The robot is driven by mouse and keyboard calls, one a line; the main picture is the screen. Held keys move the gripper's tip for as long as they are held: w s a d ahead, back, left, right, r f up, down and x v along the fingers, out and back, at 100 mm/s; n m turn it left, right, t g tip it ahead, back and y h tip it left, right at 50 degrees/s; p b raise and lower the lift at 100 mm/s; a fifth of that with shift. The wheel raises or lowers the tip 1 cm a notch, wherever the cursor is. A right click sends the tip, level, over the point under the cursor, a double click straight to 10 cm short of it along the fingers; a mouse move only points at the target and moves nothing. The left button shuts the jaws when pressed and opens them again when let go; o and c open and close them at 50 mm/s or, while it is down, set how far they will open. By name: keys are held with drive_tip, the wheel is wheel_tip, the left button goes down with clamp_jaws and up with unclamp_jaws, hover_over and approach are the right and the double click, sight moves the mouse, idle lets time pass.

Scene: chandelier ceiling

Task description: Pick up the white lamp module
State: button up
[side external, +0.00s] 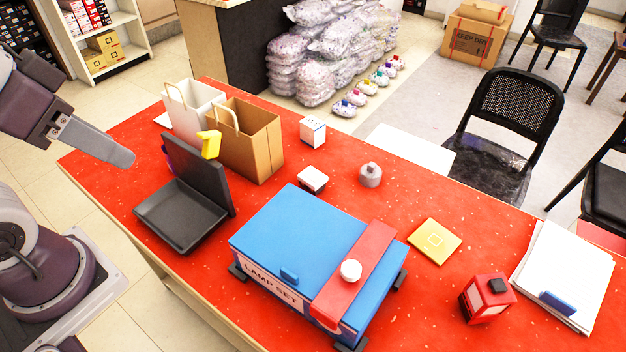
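A blue box (290,230) labelled "LAMP SET" stands on the red table, with a red strap (375,255) across its right part. A small white rounded piece (351,270) sits on the strap; I cannot tell if it is the lamp module. A low white block with a dark underside (312,178) lies behind the box. A small white carton (313,131) stands farther back.
A black open tray (178,216) with an upright panel stands left of the box. White (188,112) and brown (255,140) paper bags stand behind it. A grey knobbed object (370,175), yellow square (434,241), red block (487,298) and papers (560,270) lie rightward.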

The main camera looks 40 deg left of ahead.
drive_tip(key=o, duration=0.7)
drive_tip(key=n+g+y, duration=0.1)
drive_tip(key=n+g, duration=0.5)
drive_tip(key=n, duration=1.2)
hover_over(313, 176)
drive_tip(key=f, duration=2.3)
drive_tip(key=shift+s+d+f, duration=0.1)
drive_tip(key=shift+d, duration=0.3)
drive_tip(key=f, duration=0.4)
drive_tip(key=a+f, duration=0.1)
drive_tip(key=f, duration=0.2)
